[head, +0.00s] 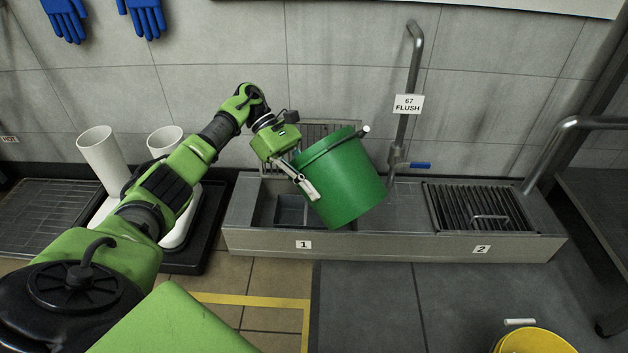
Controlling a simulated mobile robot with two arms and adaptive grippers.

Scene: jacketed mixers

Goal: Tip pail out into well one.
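A green pail (345,180) hangs tilted above the steel trough, its rim toward the upper left and its base toward the lower right. My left gripper (307,187) is at the pail's left side and looks shut on its white handle grip. What is inside the pail is hidden. Well one (291,209), marked with a "1" label, is an open recess at the left of the trough, partly hidden behind the pail. Its grate (331,131) seems to lean against the wall behind. My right gripper is not in view.
Well two (478,207) at the right is covered by a barred grate. A flush pipe (407,100) with a blue-handled valve rises behind the trough. White tubes (103,155) stand at the left. A yellow pail (534,342) is on the floor at the lower right.

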